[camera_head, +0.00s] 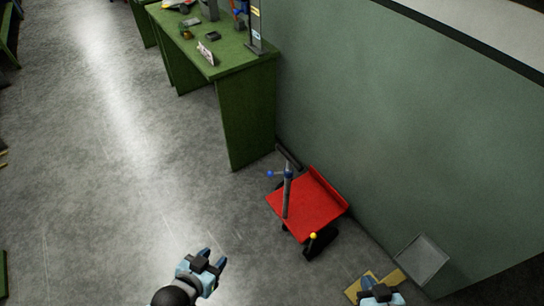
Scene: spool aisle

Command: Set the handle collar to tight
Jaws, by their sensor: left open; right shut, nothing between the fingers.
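A red cart (318,203) stands on the floor by the green wall, with a grey handle post (287,198) rising from it. My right gripper (374,284) is shut and empty at the bottom edge, below and right of the cart.
A green bench (247,115) with small items stands behind the cart. The floor (110,190) at left is clear.

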